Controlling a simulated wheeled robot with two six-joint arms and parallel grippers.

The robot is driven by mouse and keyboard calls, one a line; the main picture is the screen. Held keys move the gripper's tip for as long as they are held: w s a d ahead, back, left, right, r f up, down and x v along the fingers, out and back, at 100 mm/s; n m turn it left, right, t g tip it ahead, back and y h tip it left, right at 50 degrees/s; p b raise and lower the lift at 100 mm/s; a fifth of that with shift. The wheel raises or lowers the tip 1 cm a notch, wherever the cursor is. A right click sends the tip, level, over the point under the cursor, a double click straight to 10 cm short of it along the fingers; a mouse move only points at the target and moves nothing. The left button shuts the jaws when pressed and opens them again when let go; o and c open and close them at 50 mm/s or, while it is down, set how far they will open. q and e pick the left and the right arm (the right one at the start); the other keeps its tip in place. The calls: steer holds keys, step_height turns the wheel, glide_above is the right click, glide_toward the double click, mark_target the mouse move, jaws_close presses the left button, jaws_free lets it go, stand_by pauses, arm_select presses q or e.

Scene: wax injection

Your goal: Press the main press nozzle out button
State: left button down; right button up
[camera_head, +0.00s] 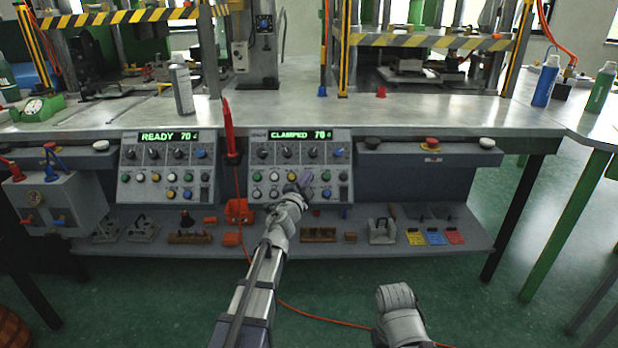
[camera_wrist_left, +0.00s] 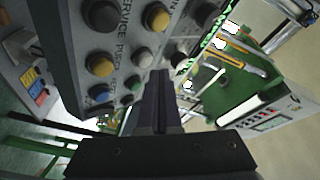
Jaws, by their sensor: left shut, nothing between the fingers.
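A white button (camera_wrist_left: 178,60), a pale button (camera_wrist_left: 140,57) and a green button (camera_wrist_left: 133,82) lie around the fingertips. Contact cannot be told. I cannot read which is the nozzle out button.
A similar left panel (camera_head: 165,155) reads READY 70. A red pointed tool (camera_head: 228,130) stands between the panels. A lower shelf (camera_head: 365,240) holds small parts and coloured cards. A red button (camera_head: 432,143) sits on the bench front at right.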

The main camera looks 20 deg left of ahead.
arm_select(q)
steer(key=shift+w+f, duration=0.1)
stand_by(0.4)
steer(key=shift+w+a+f+b, duration=0.1)
steer(key=shift+w+f+b, duration=0.1)
steer(key=shift+w+b, duration=0.1)
steer(key=shift+w+f, duration=0.25)
stand_by(0.8)
steer(key=shift+s+r, duration=0.1)
steer(key=shift+r, duration=0.05)
steer(key=shift+s+r+p, duration=0.3)
steer(key=shift+s+r, duration=0.1)
steer(key=shift+s, duration=0.15)
stand_by(0.4)
steer(key=s+r+p, duration=0.1)
steer(key=s, duration=0.1)
steer(key=s+d+r+p, duration=0.1)
steer(key=r+p, duration=0.1)
steer(key=shift+s+d+r, duration=0.15)
steer(key=shift+s, duration=0.2)
stand_by(0.4)
